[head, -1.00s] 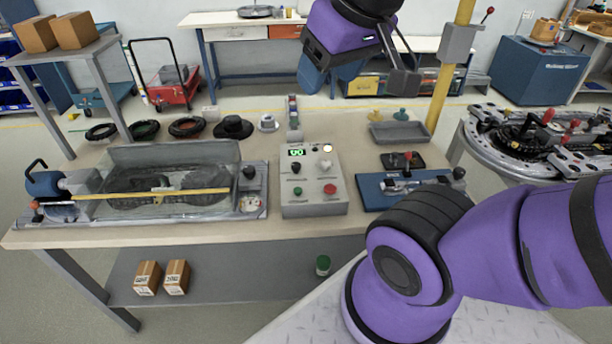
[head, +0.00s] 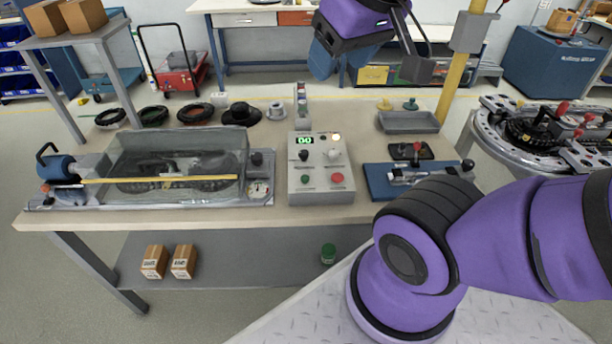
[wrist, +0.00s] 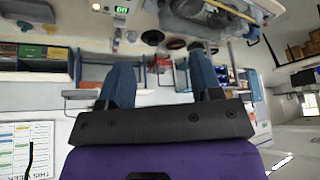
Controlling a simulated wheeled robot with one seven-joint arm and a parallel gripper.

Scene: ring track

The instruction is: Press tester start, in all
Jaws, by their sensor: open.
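The tester control box (head: 321,199) is a light grey box standing mid-table in the head view. It has a lit green display (head: 305,140), a green button (head: 307,179), a red button (head: 337,178), two dark-and-grey knobs and a small lit lamp (head: 336,136). Nothing touches its buttons. Its display also shows upside down at the top of the wrist view (wrist: 122,9). My gripper (head: 368,66) is above and beyond the far side of the table, well away from the box. Its blue fingers are spread with nothing between them in the wrist view (wrist: 160,80).
A clear-covered tank (head: 175,160) stands left of the box, and a blue fixture (head: 415,180) with a lever stands right. A yellow post (head: 455,80) rises behind, near my gripper.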

